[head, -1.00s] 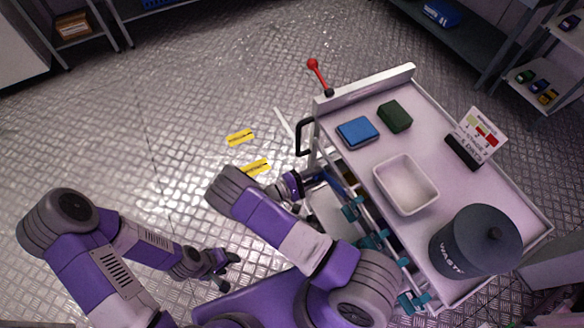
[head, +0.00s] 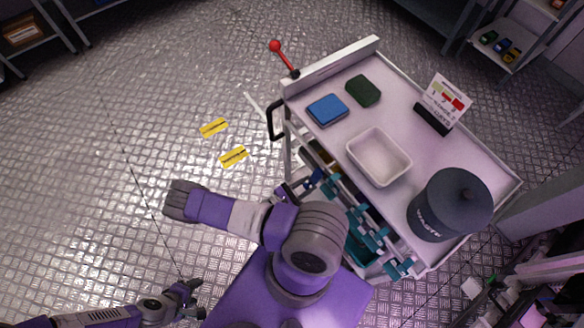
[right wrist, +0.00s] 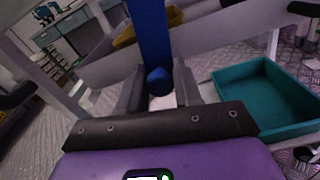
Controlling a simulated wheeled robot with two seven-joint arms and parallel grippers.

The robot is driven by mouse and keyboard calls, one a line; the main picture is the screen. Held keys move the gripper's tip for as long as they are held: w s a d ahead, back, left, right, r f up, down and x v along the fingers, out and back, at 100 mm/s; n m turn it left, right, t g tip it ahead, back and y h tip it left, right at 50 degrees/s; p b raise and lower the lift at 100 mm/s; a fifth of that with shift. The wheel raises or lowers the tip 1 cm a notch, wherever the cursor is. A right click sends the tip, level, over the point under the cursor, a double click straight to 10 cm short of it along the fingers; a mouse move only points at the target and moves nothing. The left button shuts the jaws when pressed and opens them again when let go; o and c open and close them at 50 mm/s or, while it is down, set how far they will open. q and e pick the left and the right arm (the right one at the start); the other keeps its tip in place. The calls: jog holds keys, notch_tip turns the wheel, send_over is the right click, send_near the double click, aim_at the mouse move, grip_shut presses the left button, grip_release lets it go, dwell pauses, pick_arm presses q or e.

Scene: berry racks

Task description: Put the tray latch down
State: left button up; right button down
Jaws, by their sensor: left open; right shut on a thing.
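The tray latch appears as an upright blue bar (right wrist: 153,40) with a rounded blue knob at its lower end in the right wrist view. My right gripper (right wrist: 158,92) is shut on it, one dark finger on each side. In the head view my right gripper (head: 298,190) is at the cart's left side, below the top deck and partly hidden by my arm. A bit of blue (head: 314,179) shows beside it there. My left gripper (head: 188,296) is open and empty over the floor at lower left, apart from the cart.
The white cart (head: 478,113) carries a blue box (head: 327,110), a green box (head: 363,91), a white bin (head: 378,157) and a dark waste bin (head: 450,205). Teal clips (head: 372,240) line its near side. A teal tray (right wrist: 265,98) is beside my right gripper.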

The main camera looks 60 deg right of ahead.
jog(key=shift+s+a+f+n, duration=0.1)
jog(key=shift+s+a+n, duration=0.15)
jog(key=shift+s+n, duration=0.4)
jog(key=shift+s+a+f+n, duration=0.1)
jog(key=shift+s+a+n, duration=0.15)
jog(key=shift+s+n, duration=0.35)
jog(key=c, duration=0.9)
grip_release()
jog(key=shift+r, duration=0.1)
jog(key=p+v, duration=0.1)
jog(key=v, duration=0.6)
jog(key=shift+a, duration=0.3)
jog(key=shift+w, duration=0.1)
